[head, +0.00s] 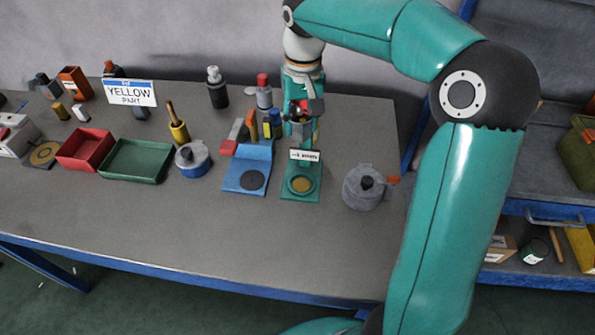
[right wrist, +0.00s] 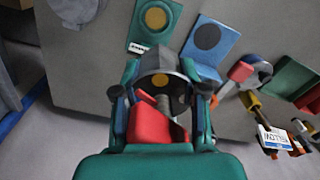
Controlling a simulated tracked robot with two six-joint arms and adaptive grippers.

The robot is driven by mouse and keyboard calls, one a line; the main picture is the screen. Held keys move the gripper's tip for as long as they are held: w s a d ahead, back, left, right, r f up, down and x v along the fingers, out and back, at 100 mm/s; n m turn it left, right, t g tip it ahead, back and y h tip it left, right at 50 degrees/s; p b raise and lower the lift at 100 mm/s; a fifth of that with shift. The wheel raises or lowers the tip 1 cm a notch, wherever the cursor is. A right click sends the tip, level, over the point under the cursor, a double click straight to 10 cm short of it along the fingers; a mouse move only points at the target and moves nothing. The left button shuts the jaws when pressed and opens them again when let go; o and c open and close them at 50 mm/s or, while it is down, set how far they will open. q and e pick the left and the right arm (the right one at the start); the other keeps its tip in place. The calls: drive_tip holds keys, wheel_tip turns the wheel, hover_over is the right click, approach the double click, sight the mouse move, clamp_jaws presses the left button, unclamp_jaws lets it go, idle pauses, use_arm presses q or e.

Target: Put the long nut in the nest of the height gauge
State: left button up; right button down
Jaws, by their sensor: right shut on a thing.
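My right gripper (head: 303,118) reaches down over the back of the bench, behind a green stand (head: 300,193) with a yellow round recess and a small label. In the right wrist view the gripper (right wrist: 160,98) is shut on a grey and red thing (right wrist: 155,122). The fingers and the thing's own bulk hide much of it, and I cannot tell whether it is the long nut. The green stand also shows at the top of that view (right wrist: 172,26), apart from the fingers. I cannot tell for certain which stand is the height gauge. My left gripper is not in view.
A blue stand (head: 236,186) with a dark disc is just left of the green one, with coloured blocks behind. A grey lidded pot (head: 362,193) stands to the right. Red (head: 86,149) and green (head: 135,160) trays are at the left. The bench front is clear.

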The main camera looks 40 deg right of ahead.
sight(304, 140)
drive_tip(key=f, duration=0.9)
drive_tip(key=f+p, duration=0.1)
drive_tip(key=f, duration=0.7)
drive_tip(key=shift+s+d+f, duration=0.2)
drive_tip(key=shift+f, duration=0.15)
drive_tip(key=c, duration=0.6)
unclamp_jaws()
drive_tip(key=shift+c, duration=0.2)
drive_tip(key=shift+r, duration=0.15)
wheel_tip(304, 140, up, 12)
drive_tip(key=shift+d+f+b, duration=0.1)
drive_tip(key=shift+b, duration=0.3)
drive_tip(key=shift+s, duration=0.1)
